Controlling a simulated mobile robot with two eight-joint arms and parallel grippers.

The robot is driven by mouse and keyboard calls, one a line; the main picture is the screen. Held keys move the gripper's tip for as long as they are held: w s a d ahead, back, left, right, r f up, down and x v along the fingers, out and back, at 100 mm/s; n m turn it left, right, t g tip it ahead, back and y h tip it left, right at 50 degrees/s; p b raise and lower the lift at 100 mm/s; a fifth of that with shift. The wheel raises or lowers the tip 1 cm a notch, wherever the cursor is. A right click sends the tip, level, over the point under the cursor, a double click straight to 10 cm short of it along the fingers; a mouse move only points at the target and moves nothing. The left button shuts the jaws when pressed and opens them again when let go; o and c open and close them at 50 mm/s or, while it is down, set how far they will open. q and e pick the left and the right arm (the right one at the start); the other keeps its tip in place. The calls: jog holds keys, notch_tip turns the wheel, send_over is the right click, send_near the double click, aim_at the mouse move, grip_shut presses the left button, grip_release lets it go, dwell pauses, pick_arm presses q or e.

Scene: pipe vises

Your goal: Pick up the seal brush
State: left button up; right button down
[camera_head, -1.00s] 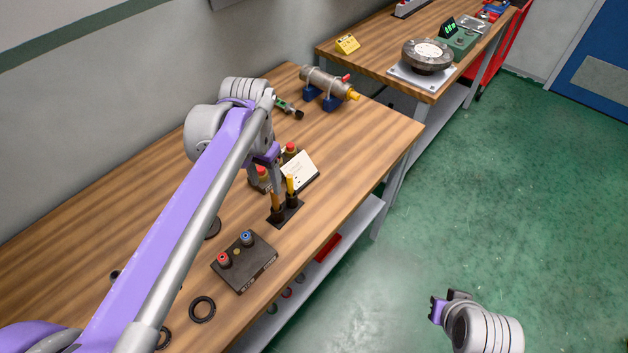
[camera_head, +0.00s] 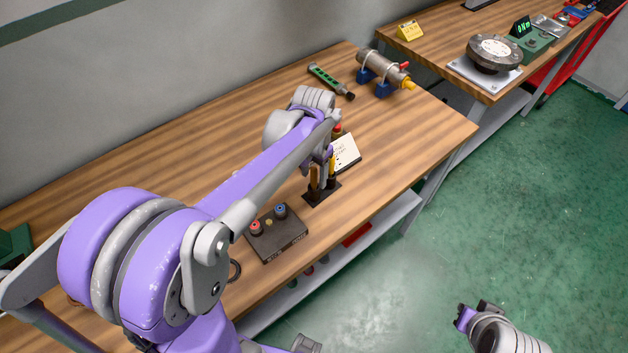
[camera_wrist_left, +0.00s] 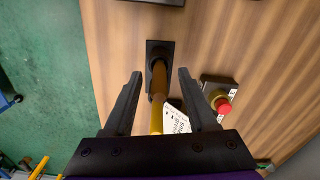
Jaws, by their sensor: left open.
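I cannot tell for sure which is the seal brush. My left gripper (camera_head: 324,172) is over the holder and partly hides the tools. In the left wrist view, the open fingers (camera_wrist_left: 159,77) straddle a brown shaft (camera_wrist_left: 158,82) with a yellow end (camera_wrist_left: 156,121), with a gap on each side. The holder's black base (camera_wrist_left: 158,47) shows beyond. My right gripper (camera_head: 466,316) is above the floor, far from the bench.
A dark box with red and blue knobs (camera_head: 278,236) stands close in front of the holder. A white note card (camera_head: 344,153) and a red button (camera_wrist_left: 224,106) are beside it. A clamped pipe (camera_head: 386,68) and a green tool (camera_head: 328,79) lie farther back.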

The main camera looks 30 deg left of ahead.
pick_arm(q)
jog(key=shift+f, duration=0.25)
grip_shut()
jog(key=shift+r, duration=0.15)
notch_tip(320, 180, up, 10)
jog(key=shift+f, duration=0.1)
dwell(0.7)
